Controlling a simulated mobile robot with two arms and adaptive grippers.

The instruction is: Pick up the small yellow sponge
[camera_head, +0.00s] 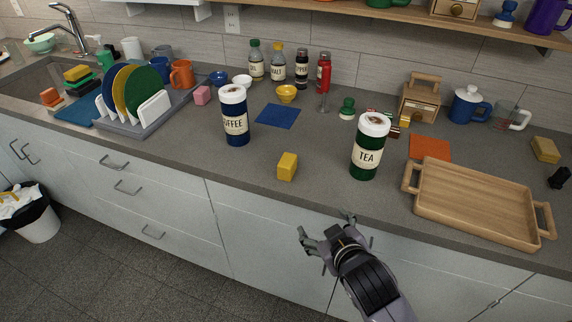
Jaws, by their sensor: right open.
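A small yellow sponge (287,167) stands on the grey counter near its front edge, between the blue coffee canister and the green tea canister. My right gripper (325,223) is below and to the right of the sponge in the picture, in front of the counter's edge. Its fingers are spread and nothing is between them. It is apart from the sponge. My left gripper is not in view.
The coffee canister (235,115) stands behind and left of the sponge, the tea canister (369,147) to its right. A wooden tray (476,201) lies farther right. A dish rack (150,121) stands at left. The counter (215,163) around the sponge is clear.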

